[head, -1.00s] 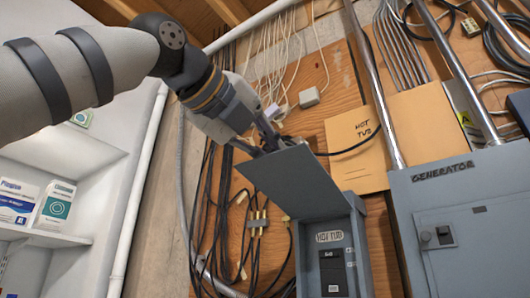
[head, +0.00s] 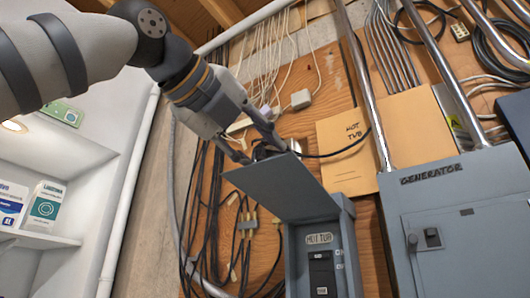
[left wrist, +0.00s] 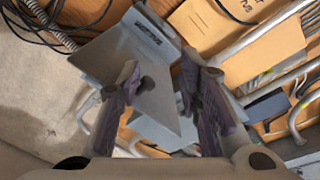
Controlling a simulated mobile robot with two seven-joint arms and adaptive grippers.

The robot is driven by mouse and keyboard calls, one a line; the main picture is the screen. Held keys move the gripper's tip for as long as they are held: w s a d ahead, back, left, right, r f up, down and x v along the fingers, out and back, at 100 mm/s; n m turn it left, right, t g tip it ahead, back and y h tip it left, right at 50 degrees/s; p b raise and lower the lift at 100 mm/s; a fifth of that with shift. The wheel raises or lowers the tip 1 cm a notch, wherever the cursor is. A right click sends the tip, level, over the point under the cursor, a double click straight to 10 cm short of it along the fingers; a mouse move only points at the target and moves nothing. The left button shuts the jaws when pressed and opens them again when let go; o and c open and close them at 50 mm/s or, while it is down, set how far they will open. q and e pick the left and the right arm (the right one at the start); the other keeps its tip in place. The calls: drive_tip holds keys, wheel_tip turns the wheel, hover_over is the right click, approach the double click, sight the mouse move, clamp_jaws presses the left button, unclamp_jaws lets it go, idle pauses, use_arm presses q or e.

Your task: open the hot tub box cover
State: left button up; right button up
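The hot tub box (head: 340,240) is a narrow grey box labelled "HOT TUB", with a dark breaker inside. Its grey cover (head: 282,188) is swung up and stands out from the top of the box, so the inside shows. My left gripper (head: 254,150) is at the cover's upper free edge, with its fingers apart; whether they touch it is unclear. In the left wrist view the two fingers (left wrist: 165,90) are spread, with a grey panel that looks like the cover (left wrist: 152,105) beyond and between them. My right gripper is not in view.
A larger grey generator box (head: 460,215) stands to the right of the hot tub box. A paper envelope marked "HOT TUB" (head: 345,165) is on the wooden wall behind. Cables (head: 205,210) hang left of the box. A white shelf (head: 40,238) holds cartons at far left.

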use_arm(q)
drive_tip(key=v, duration=1)
